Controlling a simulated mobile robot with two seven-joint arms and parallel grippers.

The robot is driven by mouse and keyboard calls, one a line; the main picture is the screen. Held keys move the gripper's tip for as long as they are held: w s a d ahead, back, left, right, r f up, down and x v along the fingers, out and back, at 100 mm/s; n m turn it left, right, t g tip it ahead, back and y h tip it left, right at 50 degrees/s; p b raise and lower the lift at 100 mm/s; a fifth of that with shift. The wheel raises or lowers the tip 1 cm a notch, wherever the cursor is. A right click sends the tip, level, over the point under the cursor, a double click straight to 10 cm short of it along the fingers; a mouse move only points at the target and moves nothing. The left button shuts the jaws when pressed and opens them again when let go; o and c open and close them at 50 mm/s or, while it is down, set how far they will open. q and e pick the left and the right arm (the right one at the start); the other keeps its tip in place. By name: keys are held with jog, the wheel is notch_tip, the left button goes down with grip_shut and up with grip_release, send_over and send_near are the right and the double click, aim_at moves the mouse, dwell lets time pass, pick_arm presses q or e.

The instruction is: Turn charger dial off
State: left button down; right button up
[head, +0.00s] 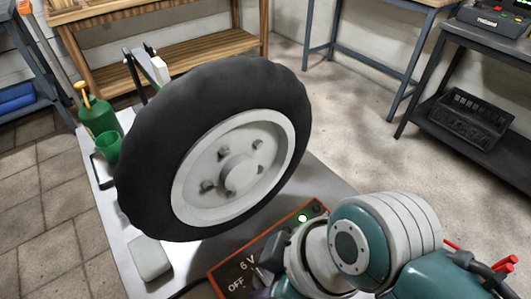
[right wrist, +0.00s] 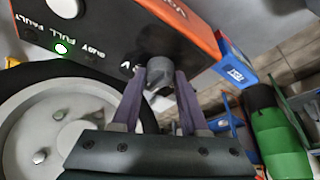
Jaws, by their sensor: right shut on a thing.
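The charger (head: 238,282) is an orange box with a black face, partly hidden by my right arm in the head view. Its face shows "6 V" and "OFF". A green light (head: 302,217) is lit on it. In the right wrist view, the charger (right wrist: 192,30) fills the top, with its grey dial (right wrist: 160,74) standing out from the face. My right gripper (right wrist: 159,88) has its two purple fingers on either side of the dial, shut on it. The dial's pointer setting cannot be read. My left gripper is not in view.
A large wheel with a black tyre (head: 215,90) stands just behind the charger on the light bench (head: 343,186). A green can (head: 98,115), green cup (head: 107,145) and grey block (head: 150,258) are at left. A dark shelf unit (head: 455,90) stands at right.

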grip_shut()
jog(key=shift+w+d+n+g, duration=0.15)
jog(key=shift+n+g, duration=0.25)
jog(key=shift+n, duration=0.7)
jog(key=n+g, duration=0.1)
jog(key=n, duration=0.1)
jog(key=shift+f+n, duration=0.1)
jog(key=shift+n, duration=0.2)
jog(key=n+g+b, duration=0.1)
jog(key=n+b, duration=0.1)
jog(key=n, duration=0.1)
jog(key=shift+w+f+n, duration=0.1)
jog(key=shift+w+n, duration=0.05)
jog(key=shift+n, duration=0.15)
jog(key=shift+n+g+h+b, duration=0.3)
jog(key=shift+n+g+b, duration=0.5)
jog(key=shift+n+b, duration=0.75)
jog(key=shift+n, duration=0.35)
